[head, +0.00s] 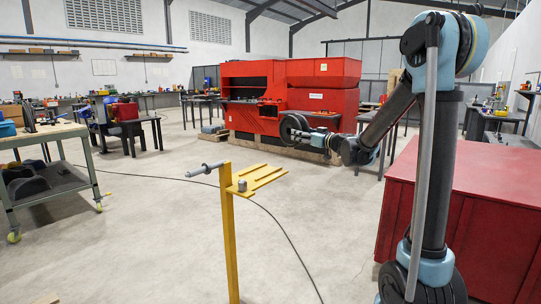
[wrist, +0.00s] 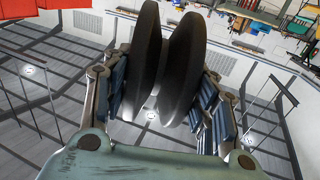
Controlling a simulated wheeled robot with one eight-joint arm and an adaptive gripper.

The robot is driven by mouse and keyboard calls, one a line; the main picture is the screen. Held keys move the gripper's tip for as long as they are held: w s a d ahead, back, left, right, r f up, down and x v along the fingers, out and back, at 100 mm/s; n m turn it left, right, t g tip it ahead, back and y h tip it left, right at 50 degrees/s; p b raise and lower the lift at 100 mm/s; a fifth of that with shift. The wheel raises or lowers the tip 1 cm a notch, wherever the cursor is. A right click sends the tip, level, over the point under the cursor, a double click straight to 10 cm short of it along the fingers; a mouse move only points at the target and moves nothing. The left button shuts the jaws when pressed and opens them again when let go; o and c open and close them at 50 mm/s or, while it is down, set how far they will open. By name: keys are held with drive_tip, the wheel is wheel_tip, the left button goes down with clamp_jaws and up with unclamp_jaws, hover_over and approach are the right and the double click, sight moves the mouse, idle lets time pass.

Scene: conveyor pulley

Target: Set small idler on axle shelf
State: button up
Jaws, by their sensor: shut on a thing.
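The small idler (head: 290,127) is a dark pulley with two round discs, held up in the air at the end of my arm. In the wrist view the idler (wrist: 148,55) fills the space between the fingers, discs edge-on. My gripper (head: 322,138) is shut on it, with fingers on both sides in the wrist view (wrist: 165,90). The axle shelf (head: 262,177) is a yellow slatted shelf on a yellow post, below and left of my gripper and apart from it. A short grey cylinder (head: 242,186) stands on it, and a grey horizontal axle (head: 206,170) sticks out left.
A red cabinet (head: 470,205) stands at the right near my arm. A large red machine (head: 290,95) stands behind my gripper. A wheeled cart (head: 52,180) is at the left. A black cable (head: 270,215) runs over the floor. The floor around the post is mostly clear.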

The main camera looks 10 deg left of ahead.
drive_tip(key=shift+a, duration=0.1)
drive_tip(key=shift+s+a+f+n+g+y, duration=0.45)
drive_tip(key=shift+s+a+f+g, duration=0.3)
drive_tip(key=shift+a+f, duration=1.25)
drive_tip(key=shift+s+a+f+n+g+y, duration=0.35)
drive_tip(key=shift+s+a+f+n+g, duration=0.35)
drive_tip(key=shift+a+f, duration=1.3)
drive_tip(key=shift+s+a+f+n+g+y, duration=0.5)
drive_tip(key=shift+s+a+f, duration=0.65)
drive_tip(key=shift+a, duration=1.45)
drive_tip(key=shift+w+f, duration=0.25)
drive_tip(key=shift+f, duration=0.85)
drive_tip(key=o, duration=1.6)
drive_tip(key=shift+r, duration=0.1)
drive_tip(key=shift+r, duration=2.95)
